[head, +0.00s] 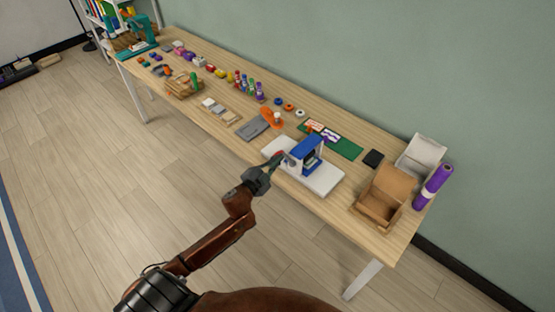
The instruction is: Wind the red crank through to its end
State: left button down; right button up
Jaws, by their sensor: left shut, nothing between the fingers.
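The crank device has a blue frame (308,150) standing on a white base board (324,180) near the front edge of the table. A small red part (278,155), which looks like the crank's handle, shows at the left side of the blue frame. My left gripper (270,165) is at the left end of the white board, close to the red part. Its fingers are shut with nothing seen between them. I cannot tell whether the fingertips touch the red part, as they partly cover it. My right gripper is not in view.
An open cardboard box (380,198) and a purple roll (432,187) stand right of the device. A green mat (343,146) lies behind it. A grey slab (253,128) and an orange item (271,117) lie to its left. Several small craft items fill the table's far end.

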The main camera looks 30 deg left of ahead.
pick_arm(q)
jog(key=shift+a, duration=0.1)
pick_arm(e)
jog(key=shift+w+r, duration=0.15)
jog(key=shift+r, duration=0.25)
pick_arm(q)
jog(key=shift+p, duration=0.35)
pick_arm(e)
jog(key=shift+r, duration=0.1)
